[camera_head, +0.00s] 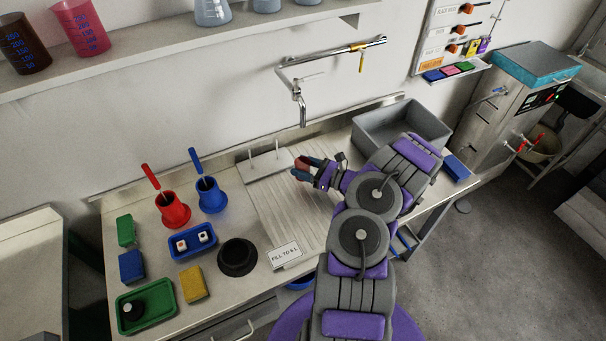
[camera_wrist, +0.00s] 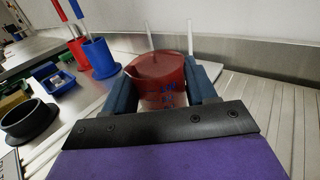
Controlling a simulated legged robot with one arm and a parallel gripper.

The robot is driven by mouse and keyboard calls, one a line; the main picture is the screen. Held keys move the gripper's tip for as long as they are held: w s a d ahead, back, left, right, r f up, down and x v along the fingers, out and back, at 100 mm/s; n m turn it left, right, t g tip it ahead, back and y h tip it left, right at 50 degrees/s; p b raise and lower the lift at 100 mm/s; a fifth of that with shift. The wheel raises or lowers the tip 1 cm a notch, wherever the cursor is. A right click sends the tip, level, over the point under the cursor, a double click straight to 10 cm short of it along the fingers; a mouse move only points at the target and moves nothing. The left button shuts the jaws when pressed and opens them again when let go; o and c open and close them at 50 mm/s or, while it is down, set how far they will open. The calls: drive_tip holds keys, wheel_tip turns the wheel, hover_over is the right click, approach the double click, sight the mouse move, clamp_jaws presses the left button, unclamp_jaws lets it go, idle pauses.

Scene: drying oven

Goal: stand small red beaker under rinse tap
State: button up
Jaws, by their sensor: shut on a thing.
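The small red beaker (camera_wrist: 160,72) is between the two fingers of my gripper (camera_wrist: 165,90) in the wrist view, with blue marks on its side. My gripper is shut on it. In the head view my gripper (camera_head: 305,174) and a bit of the red beaker (camera_head: 301,164) show over the ribbed drainboard. The gap below the beaker cannot be judged. The rinse tap (camera_head: 300,106) hangs from a wall pipe, above and slightly left of the gripper in the head view. The tap does not show in the wrist view.
A peg rack (camera_head: 266,165) stands at the drainboard's back. A grey basin (camera_head: 372,128) is to the right. Red (camera_head: 173,208) and blue (camera_head: 211,194) holders, a blue tray (camera_head: 192,243) and a black ring (camera_head: 238,258) stand left. The ribbed drainboard (camera_head: 290,215) is mostly clear.

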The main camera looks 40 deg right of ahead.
drive_tip(key=shift+w, duration=0.35)
drive_tip(key=shift+d+f, duration=0.2)
drive_tip(key=f, duration=0.2)
drive_tip(key=f+b, duration=0.1)
drive_tip(key=shift+d+f, duration=0.2)
drive_tip(key=shift+d, duration=0.1)
drive_tip(key=shift+a+r, duration=0.1)
drive_tip(key=shift+a, duration=0.15)
drive_tip(key=o, duration=1.1)
